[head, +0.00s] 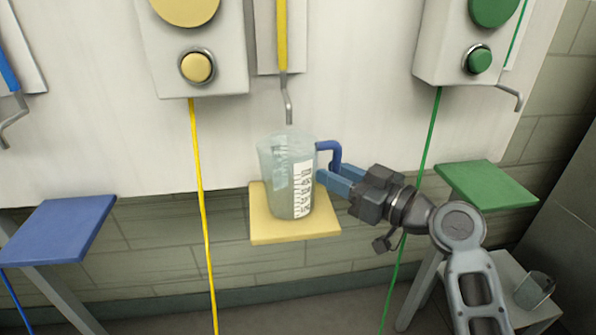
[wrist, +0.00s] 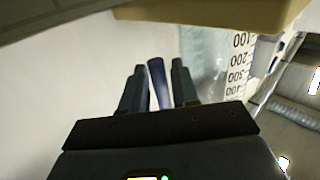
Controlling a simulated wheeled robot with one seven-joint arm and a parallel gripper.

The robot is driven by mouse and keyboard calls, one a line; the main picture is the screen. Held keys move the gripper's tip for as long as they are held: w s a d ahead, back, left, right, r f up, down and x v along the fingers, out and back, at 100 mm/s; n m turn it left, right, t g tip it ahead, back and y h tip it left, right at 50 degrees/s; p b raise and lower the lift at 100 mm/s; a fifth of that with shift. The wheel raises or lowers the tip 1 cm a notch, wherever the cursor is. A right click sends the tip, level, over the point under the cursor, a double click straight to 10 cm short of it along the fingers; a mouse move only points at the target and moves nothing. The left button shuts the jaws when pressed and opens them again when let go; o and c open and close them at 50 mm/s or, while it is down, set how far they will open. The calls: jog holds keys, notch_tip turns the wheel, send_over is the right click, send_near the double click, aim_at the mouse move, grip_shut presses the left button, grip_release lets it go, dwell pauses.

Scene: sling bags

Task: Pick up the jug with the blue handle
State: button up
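A clear jug (head: 280,175) with a printed scale stands upright on the yellow shelf (head: 262,232), below a hooked spout. Its blue handle (head: 334,150) points right. My gripper (head: 326,174) reaches in from the right, with its blue fingers at the lower part of the handle. In the wrist view the handle (wrist: 158,85) lies between my two fingertips (wrist: 160,66), with narrow gaps beside it, so the gripper appears open around it. The jug's scale (wrist: 238,65) shows beyond the fingers. The head view does not show the fingers' contact with the handle clearly.
A blue shelf (head: 60,228) is at left and a green shelf (head: 486,185) at right, both empty. A yellow cord (head: 203,220) hangs left of the jug and a green cord (head: 428,140) passes near my arm.

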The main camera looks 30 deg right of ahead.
jog(key=shift+x, duration=1.1)
grip_shut()
